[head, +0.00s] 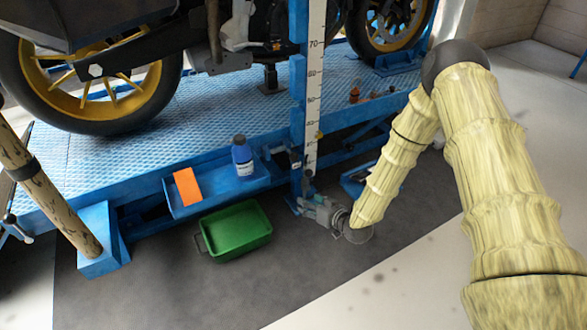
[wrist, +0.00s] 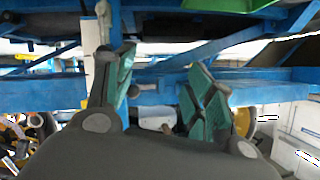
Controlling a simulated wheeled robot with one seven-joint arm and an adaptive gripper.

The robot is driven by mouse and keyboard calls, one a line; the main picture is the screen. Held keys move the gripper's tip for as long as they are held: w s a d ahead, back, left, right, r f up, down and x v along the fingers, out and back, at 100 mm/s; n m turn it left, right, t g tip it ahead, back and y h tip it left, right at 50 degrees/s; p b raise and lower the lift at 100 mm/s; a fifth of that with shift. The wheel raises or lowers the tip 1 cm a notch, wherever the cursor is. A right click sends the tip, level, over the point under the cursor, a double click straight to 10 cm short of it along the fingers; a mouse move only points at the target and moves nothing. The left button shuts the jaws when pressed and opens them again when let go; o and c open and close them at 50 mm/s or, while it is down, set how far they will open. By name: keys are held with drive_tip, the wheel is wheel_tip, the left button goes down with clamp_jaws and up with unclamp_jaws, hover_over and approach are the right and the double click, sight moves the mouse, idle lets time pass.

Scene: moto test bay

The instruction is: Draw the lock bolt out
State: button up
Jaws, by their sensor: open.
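A dark round knob on a short grey stem (wrist: 135,91), which looks like the lock bolt, shows in the wrist view between my fingers, closer to the left one. I cannot tell whether the left finger touches it. My gripper (wrist: 163,88) is open, with green pads on both fingers and nothing clearly held. In the head view my gripper (head: 318,206) is low, at the foot of the blue post (head: 298,95) that stands beside the white numbered scale (head: 314,85). The bolt cannot be made out clearly there.
The blue lift platform (head: 110,155) carries a motorcycle with yellow-rimmed wheels (head: 85,105). A blue side tray (head: 215,198) holds a blue bottle (head: 242,160) and an orange cloth (head: 187,187). A green tub (head: 235,232) stands on the floor left of my gripper. The floor in front is clear.

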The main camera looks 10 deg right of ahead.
sight(296, 159)
drive_tip(key=w+d+r+n+t+y+b, duration=0.1)
drive_tip(key=w+r+t+b, duration=0.15)
drive_tip(key=w, duration=0.35)
drive_tip(key=w+d+r+n+t+y+b, duration=0.1)
drive_tip(key=w+d+r+y+b, duration=0.1)
drive_tip(key=w+b, duration=0.3)
drive_tip(key=b+x, duration=0.3)
drive_tip(key=x, duration=0.6)
drive_tip(key=shift+w+a+f, duration=0.15)
drive_tip(key=shift+w+a, duration=0.15)
drive_tip(key=shift+w+a+b, duration=0.3)
drive_tip(key=shift+w+a, duration=0.05)
drive_tip(key=shift+w, duration=0.3)
clamp_jaws()
